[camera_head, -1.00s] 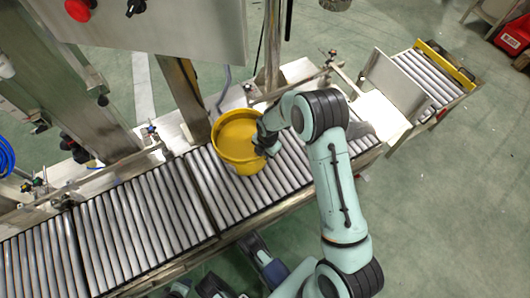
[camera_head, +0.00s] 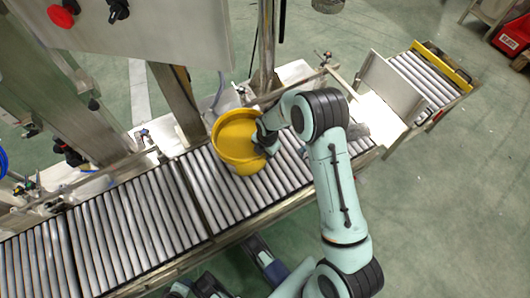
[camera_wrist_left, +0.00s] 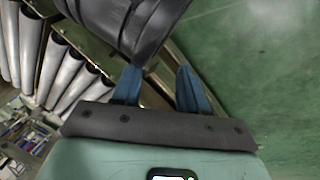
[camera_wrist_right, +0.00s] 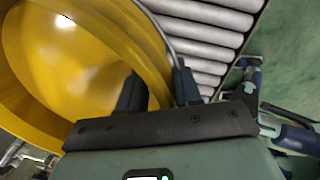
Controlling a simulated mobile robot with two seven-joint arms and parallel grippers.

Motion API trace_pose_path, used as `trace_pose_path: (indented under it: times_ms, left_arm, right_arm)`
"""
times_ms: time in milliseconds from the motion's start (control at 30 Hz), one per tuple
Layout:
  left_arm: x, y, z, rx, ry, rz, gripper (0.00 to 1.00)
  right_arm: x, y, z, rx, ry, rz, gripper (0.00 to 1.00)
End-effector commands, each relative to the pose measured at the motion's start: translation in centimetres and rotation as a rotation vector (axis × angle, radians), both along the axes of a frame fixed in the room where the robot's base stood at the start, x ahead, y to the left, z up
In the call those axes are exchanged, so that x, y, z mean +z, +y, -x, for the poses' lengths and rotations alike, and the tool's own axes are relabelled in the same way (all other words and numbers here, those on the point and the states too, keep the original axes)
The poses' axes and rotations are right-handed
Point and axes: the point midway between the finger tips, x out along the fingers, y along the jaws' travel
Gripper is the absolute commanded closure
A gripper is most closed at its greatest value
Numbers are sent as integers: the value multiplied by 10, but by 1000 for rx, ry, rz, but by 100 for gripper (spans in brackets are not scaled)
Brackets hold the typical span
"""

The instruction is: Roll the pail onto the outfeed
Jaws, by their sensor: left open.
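The yellow pail (camera_head: 238,135) stands open and upright on the roller conveyor (camera_head: 140,220), near the middle of the head view. It also fills the upper left of the right wrist view (camera_wrist_right: 60,75). My right gripper (camera_wrist_right: 160,88) is at the pail's right rim, with one finger inside and one outside the wall. I cannot tell whether the fingers press on it. My left gripper (camera_wrist_left: 158,88) is open and empty beside the conveyor's edge. A short roller section (camera_head: 418,80) at the upper right, probably the outfeed, has a yellow end bar (camera_head: 443,66).
An upright metal plate (camera_head: 393,86) stands between the main conveyor and the short roller section. A steel post (camera_head: 180,105) and cabinet (camera_head: 150,30) stand behind the conveyor. A red crate (camera_head: 512,38) lies at the far right. Green floor is clear at the lower right.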

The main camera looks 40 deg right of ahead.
Motion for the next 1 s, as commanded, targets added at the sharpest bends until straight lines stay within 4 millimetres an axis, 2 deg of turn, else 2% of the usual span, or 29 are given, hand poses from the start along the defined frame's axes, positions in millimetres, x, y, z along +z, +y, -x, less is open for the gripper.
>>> trace_pose_path:
  times_ms: [200,233,367,533,800,1000]
  left_arm:
    - [0,0,0,0,0,0,57]
    - [0,0,0,0,0,0,57]
    - [1,-1,1,-1,3,1,57]
    - [9,-5,10,-11,25,13,57]
    - [27,-18,35,-38,90,46,57]
    - [36,-25,48,-52,126,63,57]
  right_arm:
    - [0,0,1,1,3,-1,58]
    - [-7,1,10,2,32,-5,58]
    - [-2,1,8,2,25,-4,58]
    - [24,0,8,2,14,-2,58]
    - [88,-1,10,1,3,-1,58]
    - [121,-1,11,0,2,-1,58]
